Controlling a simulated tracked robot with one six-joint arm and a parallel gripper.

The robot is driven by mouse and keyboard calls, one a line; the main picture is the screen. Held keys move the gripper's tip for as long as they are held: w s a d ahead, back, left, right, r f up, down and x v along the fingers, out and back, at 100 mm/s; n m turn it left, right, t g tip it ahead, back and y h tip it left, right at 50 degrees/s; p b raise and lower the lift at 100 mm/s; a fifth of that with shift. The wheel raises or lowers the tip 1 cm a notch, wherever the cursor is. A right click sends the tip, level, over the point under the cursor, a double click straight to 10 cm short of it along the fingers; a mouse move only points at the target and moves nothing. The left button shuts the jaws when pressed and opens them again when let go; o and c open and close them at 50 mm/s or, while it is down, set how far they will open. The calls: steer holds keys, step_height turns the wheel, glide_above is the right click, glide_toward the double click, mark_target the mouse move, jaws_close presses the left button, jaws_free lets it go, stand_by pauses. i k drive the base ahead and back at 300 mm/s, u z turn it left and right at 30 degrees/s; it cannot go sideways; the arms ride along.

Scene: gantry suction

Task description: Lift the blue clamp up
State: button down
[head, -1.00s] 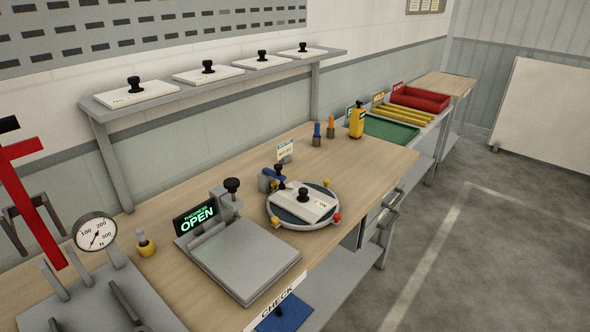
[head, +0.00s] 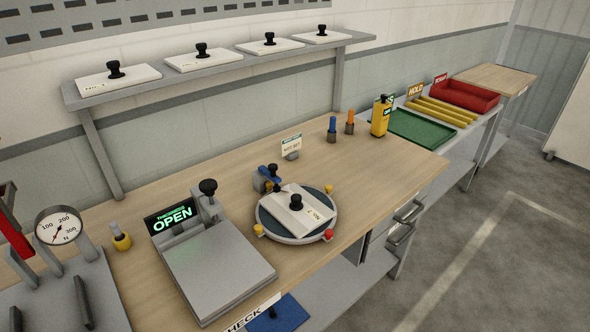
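The blue clamp (head: 266,178) sits at the back left edge of a round turntable (head: 262,222) on the bench, with a black knob (head: 275,170) at its arm. A white plate (head: 290,222) with a black knob (head: 296,202) lies on the turntable, its back left corner close to the clamp. I cannot tell whether the clamp presses on the plate. Yellow and red knobs stand around the turntable rim. My gripper is not in view.
A grey flat fixture (head: 220,275) with an OPEN sign (head: 172,217) stands left of the turntable. A small sign (head: 291,146) stands behind it. Blue (head: 332,130) and orange (head: 349,122) markers and a yellow device (head: 380,115) stand farther back. The bench right of the turntable is clear.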

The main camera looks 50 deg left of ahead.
mark_target(269, 174)
steer(key=i, duration=2.6)
steer(key=u, duration=2.6)
